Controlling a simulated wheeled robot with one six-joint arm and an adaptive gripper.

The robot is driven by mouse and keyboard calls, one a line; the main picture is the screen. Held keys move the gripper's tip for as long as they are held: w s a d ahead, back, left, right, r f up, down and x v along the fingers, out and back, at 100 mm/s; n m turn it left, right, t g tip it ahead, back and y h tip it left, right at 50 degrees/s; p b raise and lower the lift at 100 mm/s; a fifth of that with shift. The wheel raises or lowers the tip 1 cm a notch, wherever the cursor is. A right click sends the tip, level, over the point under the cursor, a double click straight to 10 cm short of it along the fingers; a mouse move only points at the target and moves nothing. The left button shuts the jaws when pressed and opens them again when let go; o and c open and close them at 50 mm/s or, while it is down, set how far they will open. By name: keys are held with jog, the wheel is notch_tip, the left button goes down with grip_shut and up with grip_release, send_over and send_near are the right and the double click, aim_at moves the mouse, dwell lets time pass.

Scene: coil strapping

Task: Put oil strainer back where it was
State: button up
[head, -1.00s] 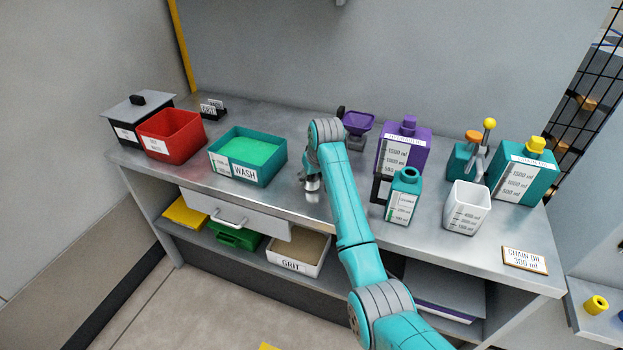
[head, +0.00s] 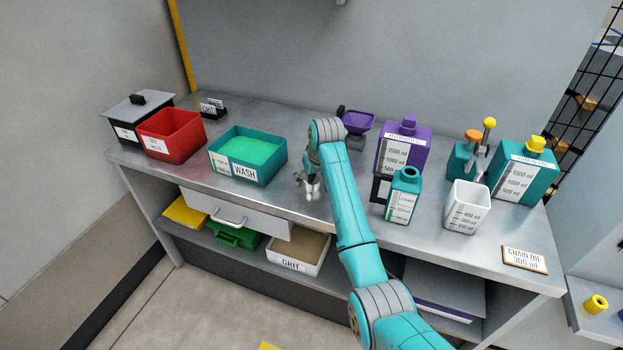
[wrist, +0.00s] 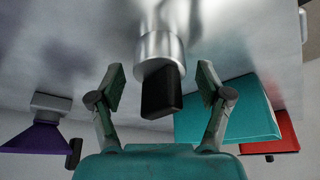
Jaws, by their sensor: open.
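A silver cylinder with a black block-shaped end (wrist: 162,92) stands out toward my gripper in the wrist view. I cannot tell whether it is the oil strainer. My gripper (wrist: 161,76) is open, with one finger on each side of the black end and gaps visible. In the head view my gripper (head: 309,186) is low over the front of the bench, right of the teal WASH tray (head: 222,168). A purple funnel-shaped vessel (head: 357,122) stands behind my arm, with a dark part at its left; it also shows in the wrist view (wrist: 38,138).
A red tray (head: 172,136) and a black lidded box (head: 124,134) stand at the left. A purple jug (head: 417,150), a teal bottle (head: 402,205), a white measuring cup (head: 466,208) and a teal can (head: 524,178) stand at the right. A CHAIN OIL card (head: 525,260) lies near the front edge.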

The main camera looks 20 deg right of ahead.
jog(key=v, duration=1.1)
jog(key=shift+r, duration=0.15)
jog(key=shift+s, duration=0.1)
